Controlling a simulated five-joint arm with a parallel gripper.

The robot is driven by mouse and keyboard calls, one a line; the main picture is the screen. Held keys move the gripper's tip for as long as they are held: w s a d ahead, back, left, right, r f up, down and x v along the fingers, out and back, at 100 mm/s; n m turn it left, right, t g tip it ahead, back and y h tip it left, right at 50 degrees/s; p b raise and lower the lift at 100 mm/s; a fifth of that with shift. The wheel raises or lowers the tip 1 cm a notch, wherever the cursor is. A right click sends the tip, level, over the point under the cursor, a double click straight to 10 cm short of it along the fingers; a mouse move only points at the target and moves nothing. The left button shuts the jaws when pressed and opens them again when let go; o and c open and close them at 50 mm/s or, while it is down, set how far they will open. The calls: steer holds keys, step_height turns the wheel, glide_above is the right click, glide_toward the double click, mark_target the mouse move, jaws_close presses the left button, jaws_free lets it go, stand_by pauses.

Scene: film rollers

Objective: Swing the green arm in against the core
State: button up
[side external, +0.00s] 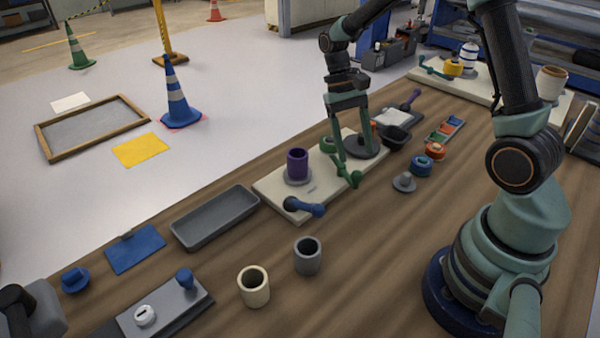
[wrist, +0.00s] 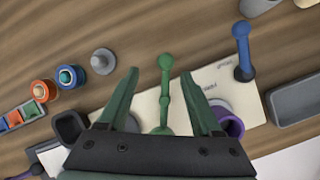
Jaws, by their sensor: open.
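The green arm (wrist: 165,98) lies on a cream board (wrist: 148,107), between my two fingers in the wrist view. It is a bar with round knobs, and one end reaches past the board's edge. In the side view, the green arm (side external: 347,171) is partly behind my fingers. A purple cylinder (side external: 297,163), apparently the core, stands upright on a grey disc on the same board. In the wrist view the purple cylinder (wrist: 232,127) is to the right of my right finger, apart from the green arm. My gripper (side external: 351,154) is open, pointing down with nothing gripped.
A blue arm (side external: 304,207) sits at the board's near end. A grey tray (side external: 215,217), a grey cup (side external: 307,256) and a cream cup (side external: 253,286) stand nearby. Orange and blue rings (side external: 421,166) and a grey knob (side external: 404,182) lie to the right.

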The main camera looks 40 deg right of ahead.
steer(key=v, duration=0.5)
steer(key=shift+r, duration=0.15)
step_height(320, 180, up, 9)
steer(key=n+t+h, duration=0.1)
steer(key=n+t, duration=0.5)
steer(key=t, duration=0.4)
glide_above(357, 176)
steer(key=s+a, duration=0.2)
steer(key=a, duration=0.2)
steer(key=w+d+f+m+g, duration=0.6)
steer(key=w+f+m+g, duration=0.15)
steer(key=f+g, duration=0.2)
steer(key=shift+g+y, duration=0.35)
steer(key=shift+y, duration=0.05)
steer(key=x, duration=1.2)
steer(key=shift+a, duration=0.15)
